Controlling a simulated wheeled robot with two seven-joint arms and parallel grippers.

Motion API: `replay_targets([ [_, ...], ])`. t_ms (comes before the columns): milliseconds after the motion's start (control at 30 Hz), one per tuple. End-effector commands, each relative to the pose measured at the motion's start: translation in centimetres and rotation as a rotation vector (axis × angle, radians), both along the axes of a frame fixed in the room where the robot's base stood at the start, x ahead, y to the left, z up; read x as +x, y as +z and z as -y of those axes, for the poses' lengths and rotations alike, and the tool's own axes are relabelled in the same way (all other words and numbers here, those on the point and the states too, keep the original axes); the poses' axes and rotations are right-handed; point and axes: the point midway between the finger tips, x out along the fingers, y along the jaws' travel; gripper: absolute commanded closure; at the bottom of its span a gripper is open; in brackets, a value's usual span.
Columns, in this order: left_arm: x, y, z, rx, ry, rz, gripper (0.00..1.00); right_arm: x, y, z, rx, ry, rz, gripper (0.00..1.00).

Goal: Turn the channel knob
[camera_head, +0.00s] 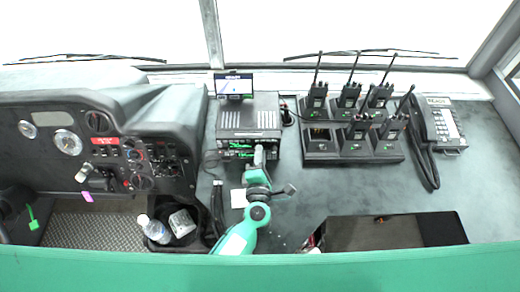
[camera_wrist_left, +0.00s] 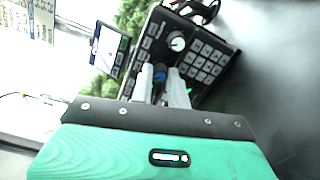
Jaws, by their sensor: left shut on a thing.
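The radio unit (camera_head: 249,112) is a dark stacked box with green lit displays on the dashboard, left of centre in the head view. Its front panel with keypad buttons (camera_wrist_left: 208,62) shows tilted in the left wrist view. A dark knob with a blue part (camera_wrist_left: 160,75) sits between the fingers of my left gripper (camera_wrist_left: 161,84), which is shut on it. In the head view my left gripper (camera_head: 259,156) reaches the radio's lower front, hiding part of it. A second, pale knob (camera_wrist_left: 177,41) is apart from the fingers. My right gripper is not in view.
A small screen (camera_head: 234,85) stands on the radio. A charger rack (camera_head: 350,158) with several handheld radios and a corded telephone (camera_head: 443,122) are to the right. The driver's panel (camera_head: 100,150) is left. A bin with a bottle (camera_head: 154,230) is below left.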

Motion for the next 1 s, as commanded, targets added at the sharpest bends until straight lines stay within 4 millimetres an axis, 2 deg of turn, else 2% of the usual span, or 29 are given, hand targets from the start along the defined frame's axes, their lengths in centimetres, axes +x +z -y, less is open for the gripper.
replay_targets([
  [33, 0.00, 0.33, -0.02, 0.025, 0.001, -0.001, 1.00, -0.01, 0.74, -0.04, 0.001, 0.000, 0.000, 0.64],
  [100, -0.01, 0.17, 0.01, 0.049, 0.000, -0.001, 1.00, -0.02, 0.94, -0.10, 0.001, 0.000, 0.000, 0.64],
  [467, -0.02, -0.07, 0.03, 0.068, -0.001, 0.000, 1.00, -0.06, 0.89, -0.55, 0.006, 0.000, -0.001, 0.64],
  [500, -0.02, -0.07, 0.03, 0.068, -0.001, 0.000, 0.79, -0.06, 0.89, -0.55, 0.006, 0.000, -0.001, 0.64],
  [600, -0.02, -0.06, 0.03, 0.067, -0.001, 0.000, 0.61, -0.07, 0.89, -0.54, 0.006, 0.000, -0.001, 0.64],
  [867, -0.04, -0.05, 0.01, 0.067, 0.000, 0.000, 0.61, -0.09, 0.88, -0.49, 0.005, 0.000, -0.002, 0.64],
  [1000, -0.71, -0.18, 0.00, 0.066, 0.000, -0.001, 0.61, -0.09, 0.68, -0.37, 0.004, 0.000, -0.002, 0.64],
])
